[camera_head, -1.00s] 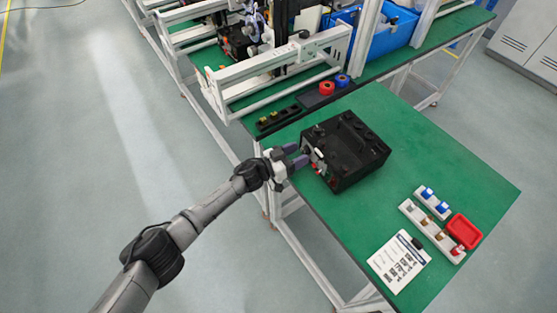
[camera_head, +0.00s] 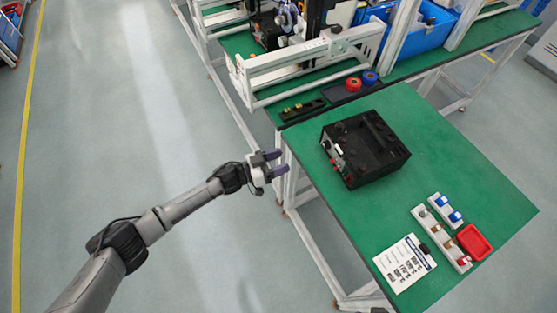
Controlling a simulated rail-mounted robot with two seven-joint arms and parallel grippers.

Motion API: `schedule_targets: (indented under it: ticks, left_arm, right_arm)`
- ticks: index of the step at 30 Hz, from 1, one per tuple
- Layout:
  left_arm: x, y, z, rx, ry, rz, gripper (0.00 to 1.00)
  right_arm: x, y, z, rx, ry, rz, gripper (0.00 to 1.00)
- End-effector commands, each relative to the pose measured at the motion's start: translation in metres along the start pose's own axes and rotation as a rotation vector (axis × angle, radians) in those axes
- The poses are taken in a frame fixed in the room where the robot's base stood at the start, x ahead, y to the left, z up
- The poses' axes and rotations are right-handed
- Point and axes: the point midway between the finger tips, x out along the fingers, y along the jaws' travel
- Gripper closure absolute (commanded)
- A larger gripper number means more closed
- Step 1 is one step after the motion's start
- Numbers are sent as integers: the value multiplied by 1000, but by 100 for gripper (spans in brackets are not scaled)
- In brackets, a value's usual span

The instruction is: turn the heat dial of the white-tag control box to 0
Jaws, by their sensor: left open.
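A black control box (camera_head: 364,150) sits on the green table. Its front panel (camera_head: 339,161) faces left, toward my left arm, and carries small white and red parts. The heat dial and a white tag are too small to make out for sure. My left gripper (camera_head: 277,165) is open and empty, just off the table's left edge. Its two purple fingers point right toward the front panel, with a clear gap between them and the box. My right gripper is not in view.
On the green table (camera_head: 455,165) lie a printed sheet (camera_head: 404,264), white trays with small parts (camera_head: 441,240) and a red bin (camera_head: 474,242). Red and blue rolls (camera_head: 353,84) and a white frame (camera_head: 300,62) stand behind. The floor left of the table is clear.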

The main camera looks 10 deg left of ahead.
Motion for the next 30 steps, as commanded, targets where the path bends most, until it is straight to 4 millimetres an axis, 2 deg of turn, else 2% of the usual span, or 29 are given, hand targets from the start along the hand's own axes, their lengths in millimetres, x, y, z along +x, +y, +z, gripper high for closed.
schedule_targets:
  ticks: [5, 10, 11, 14, 18, 22, 26, 30]
  left_arm:
    - [0, 0, 0, 0, 0, 0, 44]
    - [-3, -3, 9, -3, 1, -7, 58]
    - [-4, -7, 4, -1, 17, -15, 59]
    - [3, -3, -40, -58, 137, -9, 59]
    - [8, -13, -89, -237, 260, -108, 59]
    - [11, -23, -115, -301, 254, -242, 59]
    - [16, -18, -117, -273, 109, -314, 59]
    - [20, 0, -100, -162, -98, -279, 59]
  right_arm:
    - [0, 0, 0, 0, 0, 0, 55]
    - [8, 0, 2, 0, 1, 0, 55]
    - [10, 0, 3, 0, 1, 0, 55]
    - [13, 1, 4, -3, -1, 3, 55]
    - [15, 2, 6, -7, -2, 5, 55]
    - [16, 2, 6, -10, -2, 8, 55]
    - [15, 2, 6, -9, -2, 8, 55]
    - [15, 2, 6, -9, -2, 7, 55]
